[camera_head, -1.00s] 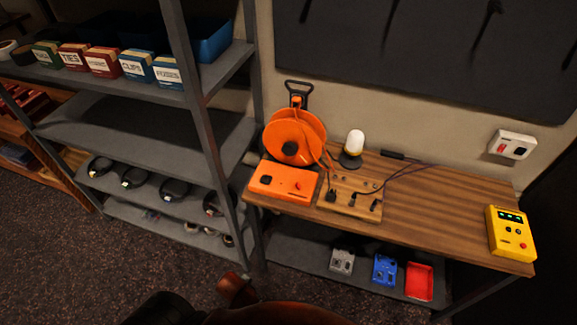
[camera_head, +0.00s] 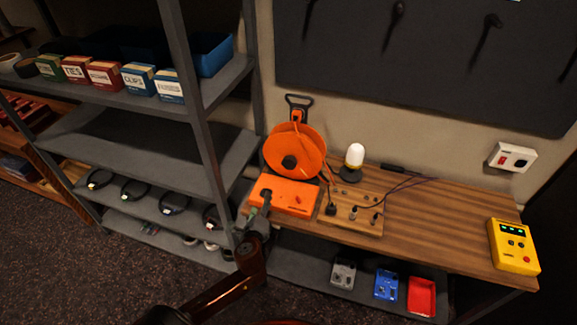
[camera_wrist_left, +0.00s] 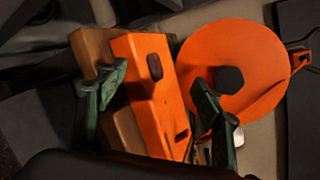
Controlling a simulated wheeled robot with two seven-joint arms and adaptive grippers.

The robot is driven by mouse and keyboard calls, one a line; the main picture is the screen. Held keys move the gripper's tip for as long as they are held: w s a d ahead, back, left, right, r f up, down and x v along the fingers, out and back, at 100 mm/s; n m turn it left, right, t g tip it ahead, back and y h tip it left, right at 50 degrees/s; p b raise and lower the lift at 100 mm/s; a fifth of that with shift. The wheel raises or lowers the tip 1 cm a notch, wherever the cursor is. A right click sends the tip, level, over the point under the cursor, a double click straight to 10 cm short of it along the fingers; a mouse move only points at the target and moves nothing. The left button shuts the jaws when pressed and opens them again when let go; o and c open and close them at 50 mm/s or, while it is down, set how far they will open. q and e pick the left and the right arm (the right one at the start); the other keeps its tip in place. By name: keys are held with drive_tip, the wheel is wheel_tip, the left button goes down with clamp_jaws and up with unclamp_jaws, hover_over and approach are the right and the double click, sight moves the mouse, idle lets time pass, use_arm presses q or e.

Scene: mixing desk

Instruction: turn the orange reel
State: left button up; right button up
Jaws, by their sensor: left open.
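The orange reel (camera_head: 306,145) stands upright at the back left of the wooden desk, with a dark hub knob (camera_head: 289,162) on its face and a handle above. In the left wrist view the reel (camera_wrist_left: 257,55) is at the right, its dark knob (camera_wrist_left: 228,79) clear. An orange box (camera_head: 291,200) lies in front of it. My left gripper (camera_head: 258,207) is at the desk's front left corner, near the box and apart from the reel. Its green fingers (camera_wrist_left: 160,88) are spread, with the box showing between them. My right gripper is out of view.
A lamp (camera_head: 354,157) and a wooden board with plugs (camera_head: 350,215) stand right of the reel. A yellow device (camera_head: 513,246) sits at the desk's right end. Grey shelving (camera_head: 205,150) rises close on the left. The desk's right middle is clear.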

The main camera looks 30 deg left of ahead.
sight(289, 165)
use_arm(q)
drive_tip(key=w+r+m+t+h, duration=0.1)
drive_tip(key=w+r+m, duration=0.1)
drive_tip(key=w+m, duration=0.2)
drive_tip(key=w+d+r+m+t+h, duration=0.1)
drive_tip(key=w+r+m+t, duration=0.1)
drive_tip(key=w+m, duration=0.3)
drive_tip(key=w+r+m+t+h, duration=0.1)
drive_tip(key=w+m, duration=0.3)
drive_tip(key=w, duration=0.4)
drive_tip(key=shift+w+d+r+t+b, duration=0.15)
drive_tip(key=shift+w+r+t+b, duration=0.05)
drive_tip(key=shift+r, duration=0.2)
drive_tip(key=shift+w+d+r+t+b, duration=0.1)
drive_tip(key=shift+w+r+t+b, duration=0.1)
drive_tip(key=shift+r, duration=0.2)
drive_tip(key=shift+c, duration=0.7)
clamp_jaws()
